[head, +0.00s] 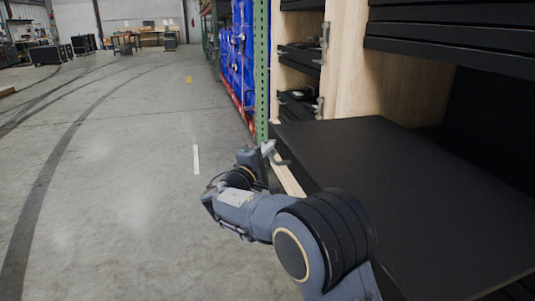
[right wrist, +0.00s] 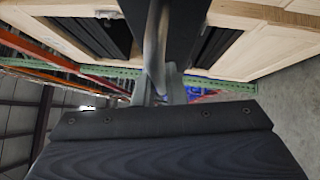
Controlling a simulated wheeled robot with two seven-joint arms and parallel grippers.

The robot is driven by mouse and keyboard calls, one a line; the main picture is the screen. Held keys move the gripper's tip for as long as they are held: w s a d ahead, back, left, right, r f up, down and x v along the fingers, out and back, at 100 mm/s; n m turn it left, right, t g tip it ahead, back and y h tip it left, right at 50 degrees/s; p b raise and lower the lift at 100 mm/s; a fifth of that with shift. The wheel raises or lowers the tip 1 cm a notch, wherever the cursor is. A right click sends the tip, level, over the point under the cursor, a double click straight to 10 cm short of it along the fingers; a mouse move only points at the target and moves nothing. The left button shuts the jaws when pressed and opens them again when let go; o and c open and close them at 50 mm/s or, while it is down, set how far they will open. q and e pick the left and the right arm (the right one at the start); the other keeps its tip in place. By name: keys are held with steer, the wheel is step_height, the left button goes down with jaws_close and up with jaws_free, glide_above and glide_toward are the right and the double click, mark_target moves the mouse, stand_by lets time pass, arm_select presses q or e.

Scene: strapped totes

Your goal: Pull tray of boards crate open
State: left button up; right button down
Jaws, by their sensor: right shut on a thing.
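The wooden crate (head: 345,80) stands at the right in the head view, with black trays in its openings. A wide flat black tray (head: 400,160) reaches out from it towards me, with a pale wood strip along its left edge. My right gripper (head: 268,154) is at the left edge of this tray, by a grey metal handle (head: 281,159). In the right wrist view, the handle (right wrist: 158,45) runs between the fingers, and my right gripper (right wrist: 160,90) is shut on it. The exact contact is partly hidden. My left gripper is not in view.
A green rack post (head: 261,70) and blue wrapped goods (head: 238,50) stand just beyond the crate. Other metal handles (head: 325,42) stick out from the crate's front. The concrete floor on the left is open, with workbenches (head: 150,38) far back.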

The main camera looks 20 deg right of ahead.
steer(key=shift+a+f, duration=0.1)
steer(key=c, duration=1.5)
jaws_free()
steer(key=p+v, duration=0.1)
steer(key=v, duration=0.6)
steer(key=shift+s+a+p, duration=0.25)
steer(key=shift+s+p, duration=0.1)
